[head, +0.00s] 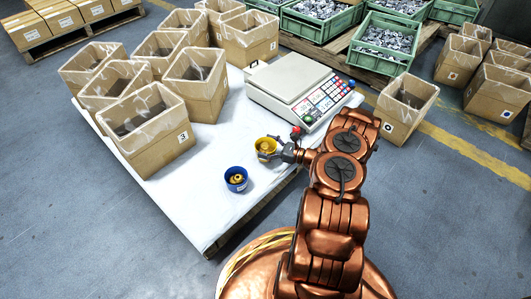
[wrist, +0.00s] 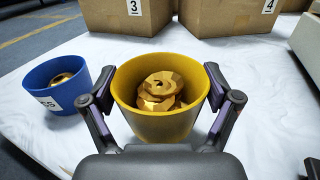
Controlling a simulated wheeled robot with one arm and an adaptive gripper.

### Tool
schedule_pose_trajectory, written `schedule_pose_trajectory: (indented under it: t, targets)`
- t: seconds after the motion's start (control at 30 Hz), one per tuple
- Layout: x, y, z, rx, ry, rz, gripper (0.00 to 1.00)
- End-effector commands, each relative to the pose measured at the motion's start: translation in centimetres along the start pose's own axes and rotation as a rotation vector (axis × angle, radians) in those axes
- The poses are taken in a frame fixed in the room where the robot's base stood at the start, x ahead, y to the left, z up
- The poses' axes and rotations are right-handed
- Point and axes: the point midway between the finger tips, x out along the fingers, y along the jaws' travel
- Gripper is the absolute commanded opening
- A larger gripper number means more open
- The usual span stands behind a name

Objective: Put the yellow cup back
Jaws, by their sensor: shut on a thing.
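The yellow cup (head: 265,145) is at the right part of the white table, in front of the scale. In the wrist view the yellow cup (wrist: 160,118) holds several gold-coloured metal parts (wrist: 160,90). My gripper (head: 269,148) is shut on the cup, with one finger on each side of it, as the wrist view shows. The cup is upright. I cannot tell whether its base touches the table. A blue cup (head: 236,179) with gold parts inside stands apart from it, nearer the front edge; in the wrist view the blue cup (wrist: 57,84) is to the left.
A scale with a keypad (head: 305,92) stands behind my gripper. Several lined cardboard boxes (head: 150,140) fill the left and back of the white table (head: 205,195). Bare tabletop lies between the boxes and the cups. Green crates (head: 385,45) stand behind.

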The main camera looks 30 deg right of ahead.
Motion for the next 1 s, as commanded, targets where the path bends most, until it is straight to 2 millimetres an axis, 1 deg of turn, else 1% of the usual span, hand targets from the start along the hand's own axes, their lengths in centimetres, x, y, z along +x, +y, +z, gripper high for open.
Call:
schedule_pose_trajectory:
  t: [0.03, 0.13, 0.43, 0.57, 0.6, 0.7, 1.0]
  targets:
    - [0.0, 0.1, -1.5, 0.003, 0.0, 0.001, 0.33]
    - [-0.1, 0.1, -2.5, 0.003, -0.001, -0.001, 0.33]
    - [0.0, 0.1, -2.4, 0.001, -0.002, 0.001, 0.33]
    - [0.0, 0.0, -2.7, 0.0, -0.002, 0.0, 0.33]
    - [0.0, 0.0, -2.7, 0.0, -0.002, 0.0, 0.9]
    - [0.0, 0.0, -2.7, 0.0, -0.002, 0.0, 1.0]
    - [0.0, 0.0, -2.7, 0.0, -0.002, 0.0, 1.0]
